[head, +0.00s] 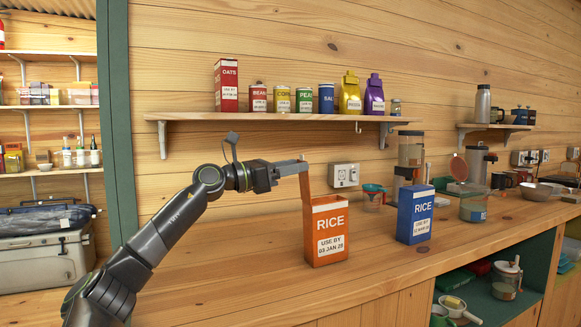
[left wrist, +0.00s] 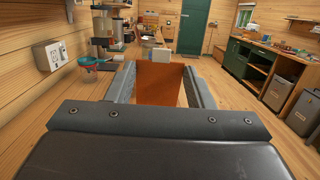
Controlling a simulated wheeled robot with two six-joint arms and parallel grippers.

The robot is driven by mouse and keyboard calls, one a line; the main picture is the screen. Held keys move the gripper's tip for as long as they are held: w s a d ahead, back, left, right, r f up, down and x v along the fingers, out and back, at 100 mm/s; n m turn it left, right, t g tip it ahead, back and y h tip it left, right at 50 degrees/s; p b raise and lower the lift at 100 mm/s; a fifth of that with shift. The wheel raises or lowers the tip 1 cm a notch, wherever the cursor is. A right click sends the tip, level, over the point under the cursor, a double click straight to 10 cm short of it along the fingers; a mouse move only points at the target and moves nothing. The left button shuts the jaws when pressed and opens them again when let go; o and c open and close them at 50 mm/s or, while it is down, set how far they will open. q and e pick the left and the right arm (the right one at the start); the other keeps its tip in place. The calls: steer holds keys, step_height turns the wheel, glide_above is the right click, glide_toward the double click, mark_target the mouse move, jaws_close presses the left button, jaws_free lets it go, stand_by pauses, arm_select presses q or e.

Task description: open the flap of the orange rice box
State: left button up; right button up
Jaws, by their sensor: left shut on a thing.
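The orange rice box (head: 327,245) stands upright on the wooden counter. Its flap (head: 305,186) stands up from the top of the box at the left edge. My left gripper (head: 302,162) reaches in from the left and is shut on the upper end of the flap. In the left wrist view the orange-brown flap (left wrist: 160,84) sits between the two fingers. The box body is hidden in that view. My right gripper is in neither view.
A blue rice box (head: 414,215) stands to the right on the counter. Behind are a measuring cup (head: 374,194) and clear containers (head: 410,150). A wall shelf (head: 280,117) with several packages is above. The counter's front left is clear.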

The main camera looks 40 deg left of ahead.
arm_select(q)
steer(key=shift+f, duration=0.35)
stand_by(0.3)
